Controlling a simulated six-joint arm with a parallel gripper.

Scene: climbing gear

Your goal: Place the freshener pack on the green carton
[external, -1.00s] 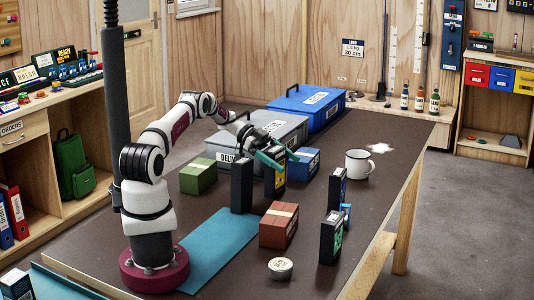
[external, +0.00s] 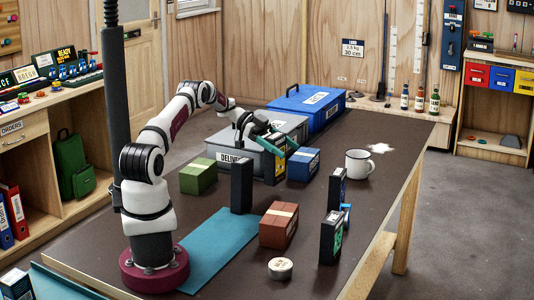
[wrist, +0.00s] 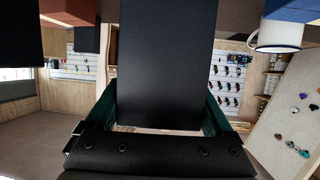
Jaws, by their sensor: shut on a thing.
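My gripper (external: 277,148), with teal fingers, is shut on a dark upright pack with a yellow label (external: 280,165). The label is too small to read. The wrist view shows the pack's plain black side (wrist: 166,65) between the fingers. The pack appears to be held above the table, in front of the grey delivery box. The green carton (external: 198,178) sits on the table to the left of the held pack and lower in the picture. Its top is clear.
The grey box (external: 230,155) is behind. A blue carton (external: 303,165), white mug (external: 358,164), brown carton (external: 278,226), dark packs (external: 331,240) and round tin (external: 280,268) are to the right.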

